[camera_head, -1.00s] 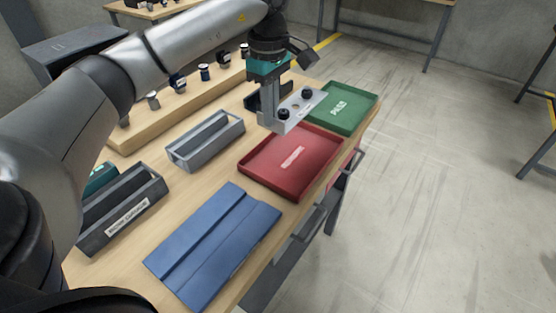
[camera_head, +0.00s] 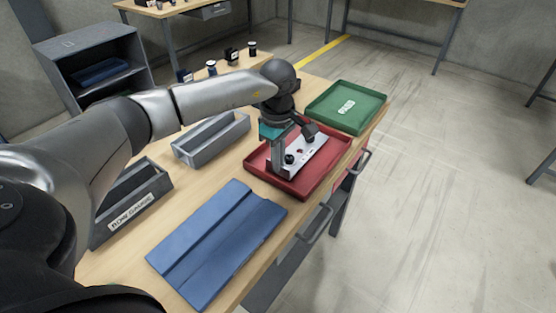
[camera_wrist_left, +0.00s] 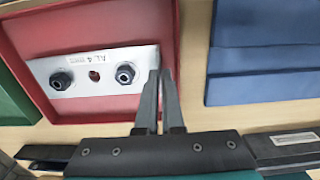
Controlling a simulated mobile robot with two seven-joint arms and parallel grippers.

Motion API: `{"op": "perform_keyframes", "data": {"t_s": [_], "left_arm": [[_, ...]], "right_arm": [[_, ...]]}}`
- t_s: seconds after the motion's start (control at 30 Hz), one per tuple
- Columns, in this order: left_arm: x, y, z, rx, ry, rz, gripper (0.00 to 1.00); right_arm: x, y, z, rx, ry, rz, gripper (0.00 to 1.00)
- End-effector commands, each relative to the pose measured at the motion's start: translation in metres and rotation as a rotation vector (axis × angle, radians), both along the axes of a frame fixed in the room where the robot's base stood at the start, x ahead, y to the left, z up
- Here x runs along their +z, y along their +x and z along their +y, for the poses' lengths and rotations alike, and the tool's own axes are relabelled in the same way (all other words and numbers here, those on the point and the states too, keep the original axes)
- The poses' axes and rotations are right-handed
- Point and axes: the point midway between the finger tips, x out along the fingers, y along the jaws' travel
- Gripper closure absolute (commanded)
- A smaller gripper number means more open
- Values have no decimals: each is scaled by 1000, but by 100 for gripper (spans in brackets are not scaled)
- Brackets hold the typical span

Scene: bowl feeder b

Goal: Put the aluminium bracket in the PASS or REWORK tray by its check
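The aluminium bracket (camera_head: 312,152) is a pale metal plate with two black bolts and an open hole between them. It also shows in the left wrist view (camera_wrist_left: 112,82), with a small, hard-to-read label. My left gripper (camera_head: 277,172) is shut on its near end; in the left wrist view the fingers (camera_wrist_left: 164,74) are close together at the bracket's edge. The bracket is over the red tray (camera_head: 338,155), inside its outline; I cannot tell whether it touches the floor. The red tray's label is hidden. The green PASS tray (camera_head: 325,100) is empty. My right gripper is not in view.
A blue stepped block (camera_head: 220,240) lies at the table's front. A grey slotted holder (camera_head: 212,140) and a dark box with a label (camera_head: 135,205) stand left. Several small parts stand at the back. The table edge and drawer handles are at right.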

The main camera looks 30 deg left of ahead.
Motion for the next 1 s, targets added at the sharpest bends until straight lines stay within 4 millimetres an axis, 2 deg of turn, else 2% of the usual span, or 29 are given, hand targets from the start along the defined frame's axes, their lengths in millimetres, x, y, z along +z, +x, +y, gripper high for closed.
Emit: {"op": "perform_keyframes", "data": {"t_s": [0.63, 0.67, 0.7, 0.87, 0.9, 1.0], "left_arm": [[-12, 0, 0, 0, 0, 0, 100], [-13, -1, 0, 0, 1, 3, 91], [-13, -1, 0, 0, 1, 3, 86], [-12, 0, 0, 0, 0, 2, 68], [-12, 0, 0, 0, 0, 2, 66], [-11, 0, 0, 0, 0, 2, 66]], "right_arm": [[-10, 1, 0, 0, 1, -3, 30], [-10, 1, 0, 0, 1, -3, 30], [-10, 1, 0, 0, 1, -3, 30], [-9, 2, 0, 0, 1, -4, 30], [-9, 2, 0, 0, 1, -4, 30], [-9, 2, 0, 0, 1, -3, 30]]}}
